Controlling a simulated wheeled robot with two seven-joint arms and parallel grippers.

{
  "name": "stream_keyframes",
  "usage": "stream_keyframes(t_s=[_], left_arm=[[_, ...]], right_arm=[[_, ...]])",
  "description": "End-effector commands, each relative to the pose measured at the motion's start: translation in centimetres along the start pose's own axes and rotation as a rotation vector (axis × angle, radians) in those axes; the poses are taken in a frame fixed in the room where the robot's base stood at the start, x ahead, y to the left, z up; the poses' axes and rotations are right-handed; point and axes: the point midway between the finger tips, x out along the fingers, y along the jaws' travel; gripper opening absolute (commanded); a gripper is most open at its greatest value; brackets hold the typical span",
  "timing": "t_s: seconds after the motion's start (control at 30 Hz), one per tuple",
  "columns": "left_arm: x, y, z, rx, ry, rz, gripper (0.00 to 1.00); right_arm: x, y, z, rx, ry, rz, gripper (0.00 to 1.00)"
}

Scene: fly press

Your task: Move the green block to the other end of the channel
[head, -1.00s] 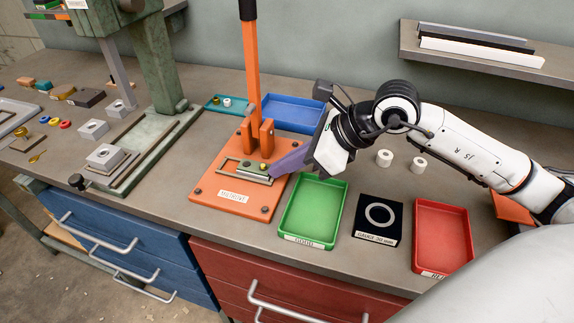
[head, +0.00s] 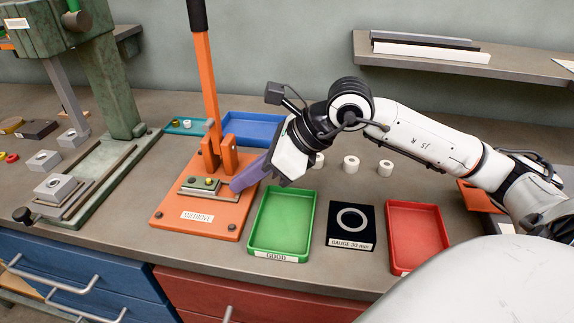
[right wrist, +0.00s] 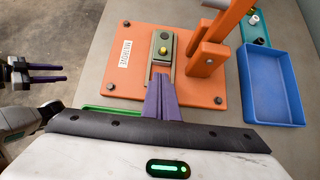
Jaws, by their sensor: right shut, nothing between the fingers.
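The fingertips also show in the right wrist view (right wrist: 160,80). My left gripper (right wrist: 45,73) shows at that view's left edge, fingers apart, away from the press.
The orange lever (head: 207,90) rises behind the channel. A blue tray (head: 252,130) is behind it. A green tray (head: 282,222), black gauge (head: 351,226) and red tray (head: 416,236) stand to the right. A green machine (head: 105,90) is on the left.

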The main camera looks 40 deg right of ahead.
Motion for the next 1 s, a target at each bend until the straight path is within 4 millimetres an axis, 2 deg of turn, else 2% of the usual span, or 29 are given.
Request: stream_keyframes(t_s=[0.03,0.13,0.3,0.7,1.0], left_arm=[[0.8,0.0,0.5,0.002,0.004,0.002,0.4],[0.8,0.4,0.2,0.003,0.003,0.008,0.4],[1.4,0.7,0.5,0.005,0.009,0.012,0.4],[2.4,0.8,1.1,0.012,0.009,0.016,0.4],[2.3,1.0,0.6,0.012,0.021,0.018,0.4]], right_arm=[[0.1,0.0,-0.8,-0.008,0.002,0.004,0.0],[-2.3,-0.1,-0.5,-0.012,0.005,0.002,0.0],[-4.8,0.0,-0.5,-0.011,0.004,0.005,0.0],[-9.0,0.0,-0.2,-0.008,-0.003,0.008,0.0],[-10.2,0.0,-0.2,-0.007,0.0,0.009,0.0]])
